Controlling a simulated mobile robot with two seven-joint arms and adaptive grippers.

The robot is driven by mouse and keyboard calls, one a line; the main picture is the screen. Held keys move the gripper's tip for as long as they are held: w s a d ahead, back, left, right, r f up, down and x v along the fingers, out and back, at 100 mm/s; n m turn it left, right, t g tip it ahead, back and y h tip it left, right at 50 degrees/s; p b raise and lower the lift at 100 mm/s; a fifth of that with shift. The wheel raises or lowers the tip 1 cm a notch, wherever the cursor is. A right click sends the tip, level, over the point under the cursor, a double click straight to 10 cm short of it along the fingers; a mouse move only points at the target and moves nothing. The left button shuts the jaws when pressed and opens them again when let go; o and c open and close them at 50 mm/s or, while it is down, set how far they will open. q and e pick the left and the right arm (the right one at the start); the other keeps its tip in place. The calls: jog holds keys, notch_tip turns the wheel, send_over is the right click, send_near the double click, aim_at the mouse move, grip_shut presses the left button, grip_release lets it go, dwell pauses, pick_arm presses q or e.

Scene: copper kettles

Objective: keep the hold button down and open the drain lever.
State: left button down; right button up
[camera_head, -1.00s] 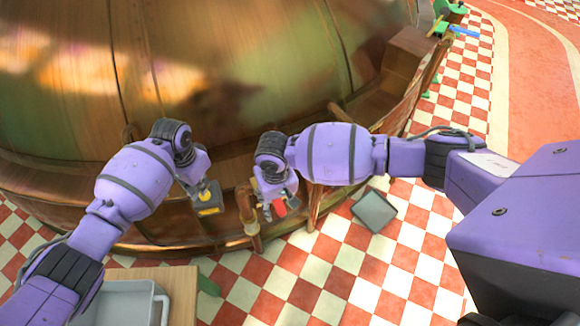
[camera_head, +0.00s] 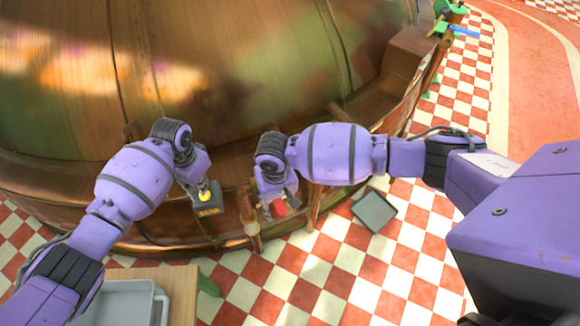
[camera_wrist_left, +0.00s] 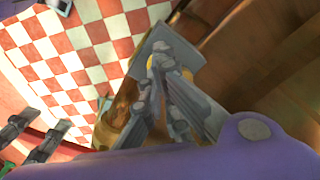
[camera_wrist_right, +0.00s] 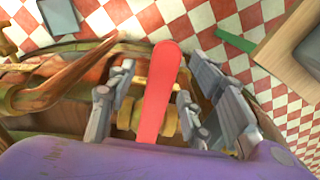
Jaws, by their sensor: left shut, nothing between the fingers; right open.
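The hold button is a small yellow cap (camera_head: 204,196) on a dark grey box (camera_head: 209,209) at the kettle's base. My left gripper (camera_head: 201,187) is shut and empty, its tips at the button. In the left wrist view the closed fingers (camera_wrist_left: 160,62) cover most of the yellow cap (camera_wrist_left: 187,74); whether it is pressed in cannot be told. The drain lever is a red handle (camera_head: 279,208), also clear in the right wrist view (camera_wrist_right: 160,88), on a brass valve. My right gripper (camera_wrist_right: 163,85) is open, with fingers on both sides of the lever; contact is not clear.
The large copper kettle (camera_head: 230,65) fills the back. A copper pipe (camera_head: 249,215) stands between the two grippers. A grey tray (camera_head: 374,210) lies on the checkered floor at right. A wooden table with a grey bin (camera_head: 120,303) is at front left.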

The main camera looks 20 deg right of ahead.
jog(key=shift+w+r, duration=0.1)
jog(key=shift+w, duration=0.05)
pick_arm(q)
jog(key=shift+f, duration=1.05)
pick_arm(e)
grip_shut()
jog(key=shift+w+d+n, duration=0.15)
jog(key=shift+d+n, duration=0.95)
jog(key=shift+n, duration=0.1)
jog(key=shift+w+d+n, duration=0.25)
jog(key=shift+d+n, duration=0.3)
jog(key=shift+n, duration=0.05)
jog(key=shift+w+d+n, duration=0.2)
jog(key=shift+d+n, duration=0.3)
jog(key=shift+n, duration=0.1)
